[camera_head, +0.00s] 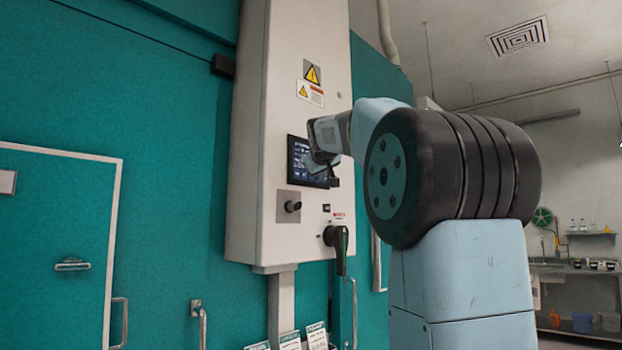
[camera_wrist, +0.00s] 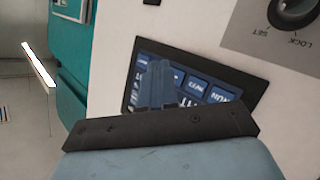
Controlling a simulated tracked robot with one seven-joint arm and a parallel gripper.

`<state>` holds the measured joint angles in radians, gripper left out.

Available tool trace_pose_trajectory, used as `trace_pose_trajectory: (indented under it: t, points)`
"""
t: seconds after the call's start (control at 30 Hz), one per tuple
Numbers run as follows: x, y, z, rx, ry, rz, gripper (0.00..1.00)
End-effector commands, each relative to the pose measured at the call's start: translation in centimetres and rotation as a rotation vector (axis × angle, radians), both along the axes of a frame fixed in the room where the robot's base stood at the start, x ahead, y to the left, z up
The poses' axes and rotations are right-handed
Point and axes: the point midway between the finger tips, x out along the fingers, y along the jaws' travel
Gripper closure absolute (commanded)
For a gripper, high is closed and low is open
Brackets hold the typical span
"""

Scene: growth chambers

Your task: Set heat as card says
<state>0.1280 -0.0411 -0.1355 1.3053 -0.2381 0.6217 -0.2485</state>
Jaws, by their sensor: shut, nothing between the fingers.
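A white control cabinet (camera_head: 270,110) stands against the teal wall. Its dark touchscreen (camera_head: 297,172) is partly hidden by my gripper (camera_head: 322,160). A lock/set switch (camera_head: 292,206) sits below the screen and shows in the wrist view (camera_wrist: 295,8). White cards (camera_head: 290,340) hang at the bottom edge, too small to read.
A black rotary handle (camera_head: 338,238) juts out at the lower right of the cabinet. A teal door (camera_head: 55,240) with handles is at the left. Warning labels (camera_head: 311,73) sit above the screen. A sink and shelves (camera_head: 590,233) are far back on the right.

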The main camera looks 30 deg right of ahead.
Motion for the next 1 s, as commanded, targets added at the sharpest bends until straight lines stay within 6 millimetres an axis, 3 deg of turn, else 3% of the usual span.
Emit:
trace_pose_trajectory:
  t: [1.0]
  points:
    - [0.98,0.42,0.13,0.000,0.001,0.001,1.00]
